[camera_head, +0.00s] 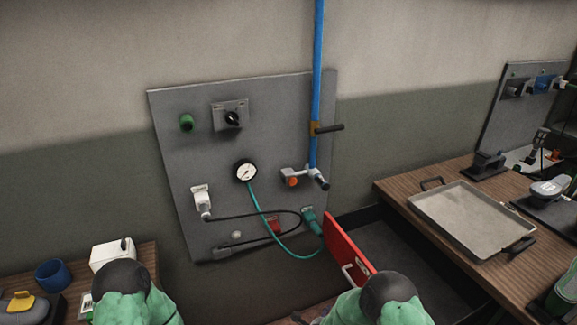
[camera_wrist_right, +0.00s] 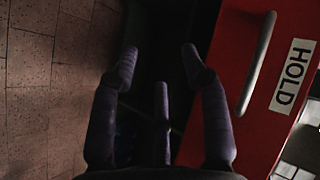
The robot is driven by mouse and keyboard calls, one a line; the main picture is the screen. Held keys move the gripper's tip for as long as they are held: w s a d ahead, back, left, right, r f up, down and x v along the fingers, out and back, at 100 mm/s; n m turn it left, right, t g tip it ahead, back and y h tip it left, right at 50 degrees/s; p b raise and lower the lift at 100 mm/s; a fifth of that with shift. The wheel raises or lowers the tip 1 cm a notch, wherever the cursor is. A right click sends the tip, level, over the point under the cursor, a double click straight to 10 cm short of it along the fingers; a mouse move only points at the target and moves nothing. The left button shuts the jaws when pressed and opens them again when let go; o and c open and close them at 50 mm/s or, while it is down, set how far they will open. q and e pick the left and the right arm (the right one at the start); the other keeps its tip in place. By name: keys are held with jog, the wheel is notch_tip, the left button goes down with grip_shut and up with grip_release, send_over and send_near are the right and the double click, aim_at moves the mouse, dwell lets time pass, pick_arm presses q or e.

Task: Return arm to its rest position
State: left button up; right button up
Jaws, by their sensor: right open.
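My right gripper (camera_wrist_right: 160,60) shows in the right wrist view with its dark fingers spread and nothing between them. A red panel (camera_wrist_right: 232,40) with a pale bar handle (camera_wrist_right: 257,65) and a HOLD label (camera_wrist_right: 291,76) is to the right of the fingers, and the fingers do not hold the handle. In the head view the red panel (camera_head: 345,248) stands at an angle below the wall board. My right arm (camera_head: 375,305) is at the bottom centre right, its gripper hidden. My left arm (camera_head: 130,300) is at the bottom left, its gripper out of view.
A grey wall board (camera_head: 175,130) carries a gauge (camera_head: 245,172), hoses, a knob and a blue pipe (camera_head: 317,80) with a valve. A right-hand wooden table holds a metal tray (camera_head: 470,215). A left table holds a blue mug (camera_head: 51,275) and white box (camera_head: 111,255).

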jog(key=s+a+f+n+g+y, duration=0.1)
jog(key=s+f+n+g+y, duration=0.1)
jog(key=s+n, duration=0.3)
jog(key=s+a+f+n+g+y, duration=0.1)
jog(key=s+n+g+y, duration=0.3)
jog(key=s, duration=0.8)
jog(key=s+a+f+n+g+y, duration=0.2)
jog(key=s+f+n+g, duration=0.2)
jog(key=s+n, duration=0.3)
jog(key=shift+s+y, duration=0.4)
jog(key=shift+s, duration=0.65)
